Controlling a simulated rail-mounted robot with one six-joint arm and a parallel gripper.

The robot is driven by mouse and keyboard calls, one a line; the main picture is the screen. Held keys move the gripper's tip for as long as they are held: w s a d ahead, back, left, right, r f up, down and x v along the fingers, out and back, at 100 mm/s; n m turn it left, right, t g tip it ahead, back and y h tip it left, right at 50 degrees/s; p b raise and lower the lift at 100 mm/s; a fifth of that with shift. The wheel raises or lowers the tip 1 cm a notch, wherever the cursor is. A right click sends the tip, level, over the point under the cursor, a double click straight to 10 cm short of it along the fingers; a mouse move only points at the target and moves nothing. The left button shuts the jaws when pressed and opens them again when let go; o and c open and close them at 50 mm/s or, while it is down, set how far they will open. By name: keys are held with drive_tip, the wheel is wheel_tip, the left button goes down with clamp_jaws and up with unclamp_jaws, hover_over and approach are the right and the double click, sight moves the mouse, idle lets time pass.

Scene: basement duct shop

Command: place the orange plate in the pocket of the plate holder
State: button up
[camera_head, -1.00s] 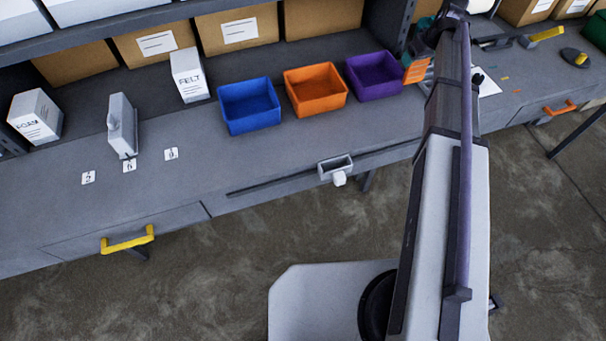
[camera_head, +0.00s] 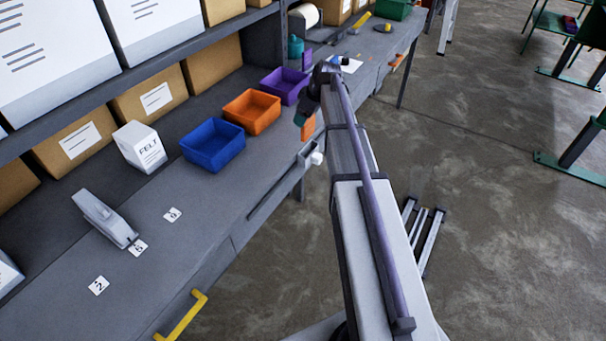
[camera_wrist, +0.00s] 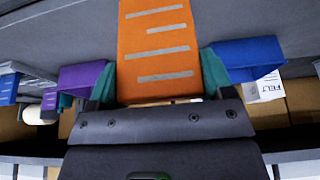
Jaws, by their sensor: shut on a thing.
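The orange plate (camera_wrist: 157,45) with grey stripes is held between the teal fingers of my gripper (camera_wrist: 158,80) in the wrist view. In the head view a bit of the orange plate (camera_head: 308,128) shows below my gripper (camera_head: 303,114), near the bench's front edge; my arm hides part of it. A small grey open-topped box (camera_head: 308,155) with a white knob sits at that edge, close to the plate. A grey notched block (camera_head: 105,218) stands on the bench by number cards. I cannot tell for certain which one is the plate holder.
Blue (camera_head: 213,146), orange (camera_head: 252,111) and purple (camera_head: 284,86) bins stand in a row on the bench. A white FELT box (camera_head: 140,147) is left of them. Cartons fill the shelf behind. The floor right of the bench is mostly open.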

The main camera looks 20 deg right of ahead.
sight(307, 138)
drive_tip(key=shift+f, duration=0.1)
drive_tip(key=f+b, duration=0.6)
drive_tip(key=shift+w+d+f+b, duration=0.2)
drive_tip(key=shift+d+f+b, duration=0.05)
drive_tip(key=shift+f+b, duration=0.1)
wheel_tip(307, 138, down, 4)
drive_tip(key=b, duration=0.3)
drive_tip(key=shift+r+b, duration=0.1)
drive_tip(key=shift+b, duration=0.25)
drive_tip(key=shift+r, duration=0.25)
drive_tip(key=shift+f, duration=0.2)
drive_tip(key=o, duration=0.9)
drive_tip(key=shift+r, duration=0.1)
